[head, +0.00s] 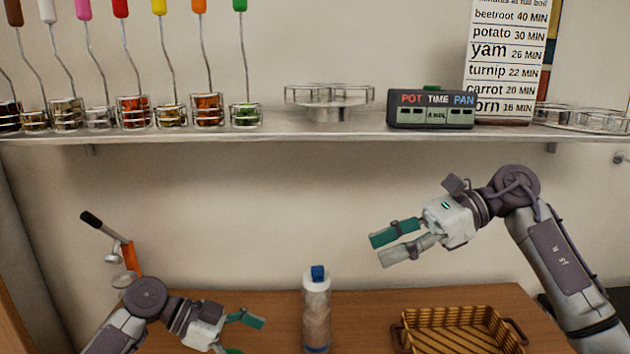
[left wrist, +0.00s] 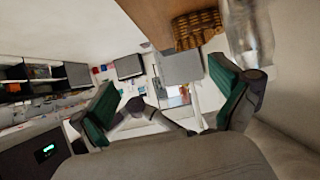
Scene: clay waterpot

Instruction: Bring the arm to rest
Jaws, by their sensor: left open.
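My left gripper (head: 245,335) is low in the head view, left of the clear bottle and apart from it. It is open, and the left wrist view shows nothing between its spread green-padded fingers (left wrist: 165,82). My right gripper (head: 378,250) is raised above the wooden counter, up and right of the bottle. Its two fingers point left with a gap between them, and it holds nothing that I can see.
A clear bottle with a blue cap (head: 316,305) stands on the wooden counter (head: 375,312). A wicker basket (head: 458,330) lies below my right arm. A shelf (head: 270,128) with ladles, a wire rack and a timer (head: 430,110) runs above. An orange-and-black tool (head: 131,258) is at left.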

